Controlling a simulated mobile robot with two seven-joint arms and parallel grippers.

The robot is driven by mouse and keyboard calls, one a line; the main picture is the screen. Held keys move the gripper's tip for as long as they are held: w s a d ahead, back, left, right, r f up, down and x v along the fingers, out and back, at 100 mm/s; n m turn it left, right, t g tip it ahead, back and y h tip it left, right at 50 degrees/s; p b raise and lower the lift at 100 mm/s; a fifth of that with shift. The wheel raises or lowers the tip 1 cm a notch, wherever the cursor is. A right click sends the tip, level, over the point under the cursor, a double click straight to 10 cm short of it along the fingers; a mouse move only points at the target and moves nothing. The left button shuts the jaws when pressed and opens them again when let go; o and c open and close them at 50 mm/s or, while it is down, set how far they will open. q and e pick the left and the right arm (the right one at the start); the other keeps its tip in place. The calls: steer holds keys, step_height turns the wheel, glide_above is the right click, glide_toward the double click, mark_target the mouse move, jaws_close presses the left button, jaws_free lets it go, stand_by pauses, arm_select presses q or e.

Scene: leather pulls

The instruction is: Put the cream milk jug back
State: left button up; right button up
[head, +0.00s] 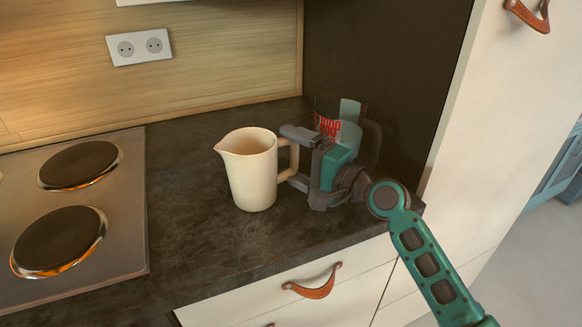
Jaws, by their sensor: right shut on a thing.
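The cream milk jug (252,172) stands upright on, or just above, the dark countertop (190,240), its spout to the left and its handle to the right. I cannot tell whether its base touches the counter. My right gripper (292,158) comes in from the right and is shut on the jug's handle. The fingers hide part of the handle. My left gripper is not in view.
A clear measuring jug (349,108) with red markings stands behind my right gripper, partly hidden by it. A dark panel (385,50) bounds the counter at right. The counter between hob and jug is clear.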

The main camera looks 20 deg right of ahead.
steer(key=shift+d+r, duration=0.1)
steer(key=shift+f, duration=0.3)
steer(key=o, duration=1)
steer(key=shift+o, duration=0.2)
steer(key=shift+r, duration=0.15)
steer(key=b+v, duration=0.1)
steer(key=v, duration=0.9)
steer(key=shift+s+d, duration=0.1)
steer(key=shift+s, duration=0.2)
steer(key=shift+s+d+b, duration=0.3)
steer(key=shift+s, duration=0.2)
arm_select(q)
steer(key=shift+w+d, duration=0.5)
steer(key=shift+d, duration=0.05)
arm_select(e)
steer(key=shift+s, duration=0.1)
